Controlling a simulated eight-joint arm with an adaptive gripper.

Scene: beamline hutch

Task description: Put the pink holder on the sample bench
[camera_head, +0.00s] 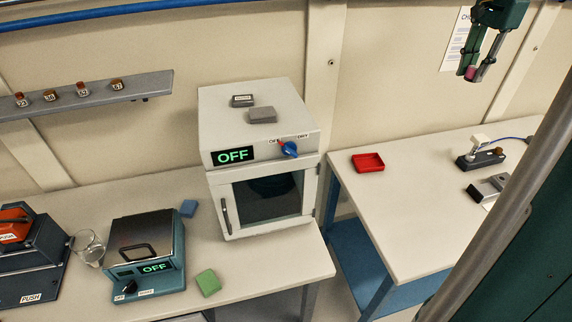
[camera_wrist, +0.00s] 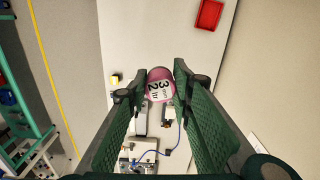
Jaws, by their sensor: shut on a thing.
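The pink holder (camera_wrist: 158,74) is a small round piece with a white numbered label on its end. My gripper (camera_wrist: 163,90) is shut on it, with one green finger on each side. In the head view my gripper (camera_head: 475,72) is at the upper right, high in front of the wall, and the pink holder (camera_head: 470,74) shows at its fingertips. A white-topped bench (camera_head: 425,190) stands below at the right; I cannot tell whether it is the sample bench. Its top also shows beneath the holder in the wrist view (camera_wrist: 150,30).
On the right bench are a red tray (camera_head: 368,162) and grey devices (camera_head: 488,187) near its right side. The left bench (camera_head: 270,262) carries a white oven (camera_head: 262,120), a hot plate and a glass. A wall shelf (camera_head: 100,92) holds several small holders. The right bench's middle is clear.

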